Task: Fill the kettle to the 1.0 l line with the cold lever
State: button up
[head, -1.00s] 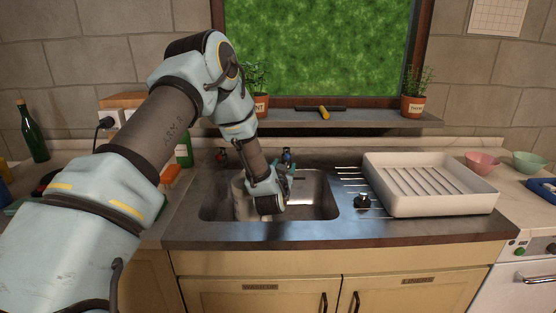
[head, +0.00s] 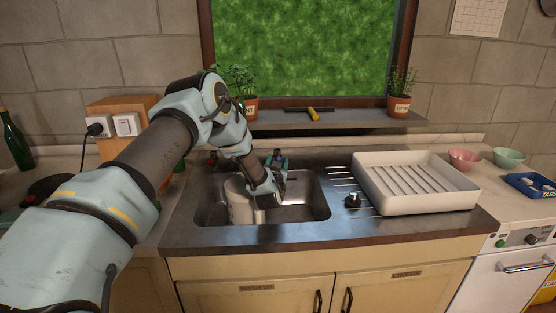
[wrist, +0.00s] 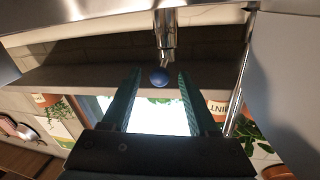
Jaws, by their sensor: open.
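The pale metal kettle (head: 239,205) stands in the left part of the sink (head: 305,205), partly behind my arm. Its level marks and the water inside cannot be seen. The cold lever, with a blue knob (wrist: 159,77), shows in the wrist view at the end of a metal stem. My gripper (wrist: 159,88) is open, its two teal fingers on either side of the knob in the picture; contact cannot be told. In the head view my gripper (head: 279,164) is at the back of the sink by the blue lever. No water stream is visible.
A red-marked tap lever (head: 212,157) is left of my wrist. A white drying tray (head: 415,200) and a black knob (head: 352,201) are right of the sink. Potted herbs (head: 402,104) and a yellow-handled squeegee (head: 314,110) are on the windowsill.

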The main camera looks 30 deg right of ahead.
jog(key=shift+c, duration=0.3)
grip_shut()
dwell(1.1)
